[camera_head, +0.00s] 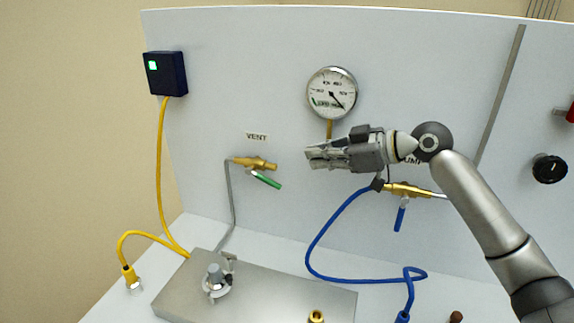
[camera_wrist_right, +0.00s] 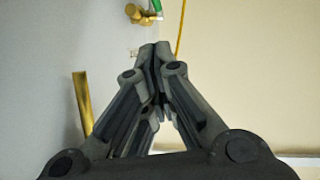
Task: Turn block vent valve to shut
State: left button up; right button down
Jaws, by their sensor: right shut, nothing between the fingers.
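The brass vent valve (camera_head: 258,163) is on the grey panel under the VENT label (camera_head: 256,136). Its green lever (camera_head: 266,180) slants down to the right. My right gripper (camera_head: 310,155) is shut and empty, to the right of the valve and apart from it, pointing left. In the right wrist view, the shut fingertips (camera_wrist_right: 155,52) sit below a brass fitting (camera_wrist_right: 143,16) with a green lever (camera_wrist_right: 156,6), partly cut off by the top edge. My left gripper is not in view.
A pressure gauge (camera_head: 332,92) is above my right gripper. A second brass valve (camera_head: 402,189) with a blue lever (camera_head: 400,218) and blue hose (camera_head: 322,238) is below it. A metal block (camera_head: 262,292) with a grey knob (camera_head: 214,273) sits below. Open panel lies between gripper and vent valve.

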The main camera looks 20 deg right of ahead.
jog(key=p, duration=0.4)
send_near(260, 175)
notch_tip(260, 175, up, 3)
jog(key=w+a, duration=0.1)
jog(key=a, duration=0.1)
jog(key=shift+w+a+f+p, duration=0.2)
jog(key=shift+w+f, duration=0.15)
jog(key=shift+f, duration=0.45)
jog(key=shift+w+a+f+p, duration=0.15)
jog(key=shift+w+f+p, duration=0.15)
jog(key=shift+f, duration=0.45)
jog(key=shift+w+a+f+p, duration=0.15)
jog(key=shift+w+f, duration=0.25)
jog(key=shift+f, duration=0.4)
